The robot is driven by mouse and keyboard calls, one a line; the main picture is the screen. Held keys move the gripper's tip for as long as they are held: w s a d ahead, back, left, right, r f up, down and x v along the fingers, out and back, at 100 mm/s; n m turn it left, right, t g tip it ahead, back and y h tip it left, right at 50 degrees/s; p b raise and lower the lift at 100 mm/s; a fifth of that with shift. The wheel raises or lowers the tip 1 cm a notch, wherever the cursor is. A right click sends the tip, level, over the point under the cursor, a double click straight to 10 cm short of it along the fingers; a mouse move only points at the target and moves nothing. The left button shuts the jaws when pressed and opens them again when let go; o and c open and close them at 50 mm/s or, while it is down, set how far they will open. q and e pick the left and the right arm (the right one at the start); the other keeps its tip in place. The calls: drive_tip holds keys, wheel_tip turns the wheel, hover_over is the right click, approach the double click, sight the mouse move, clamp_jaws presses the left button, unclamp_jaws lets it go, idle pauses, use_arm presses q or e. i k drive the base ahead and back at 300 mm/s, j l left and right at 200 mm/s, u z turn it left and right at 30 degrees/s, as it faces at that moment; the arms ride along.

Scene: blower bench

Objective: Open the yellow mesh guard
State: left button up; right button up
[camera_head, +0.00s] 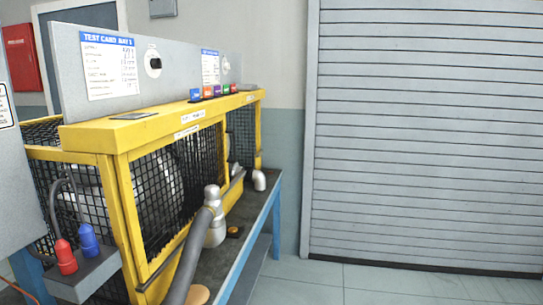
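The yellow mesh guard (120,140) is a yellow frame with black wire mesh, on the bench at the left. Its long front mesh panel (180,185) faces right and looks flush with the frame, apparently closed. A second, smaller mesh section (241,134) is farther back. Large round grey machine parts show dimly behind the mesh. No latch or handle can be made out clearly. Neither of my grippers is in view.
A thick grey hose (190,255) with a silver fitting (213,225) stands before the front panel. A grey box with red and blue plugs (85,275) is at lower left. The blue-edged bench (262,215) ends at open floor (350,285); a roller shutter (425,130) stands behind.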

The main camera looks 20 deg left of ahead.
sight(145, 272)
drive_tip(key=i+l+u, duration=0.1)
drive_tip(key=i+u, duration=0.3)
drive_tip(key=i, duration=0.15)
drive_tip(key=i+l+u, duration=0.6)
drive_tip(key=u, duration=0.25)
drive_tip(key=i+l+u, duration=0.3)
drive_tip(key=u, duration=0.15)
drive_tip(key=i+l+u, duration=0.25)
drive_tip(key=l+u, duration=0.15)
drive_tip(key=i+l+u, duration=0.1)
drive_tip(key=l+u, duration=0.35)
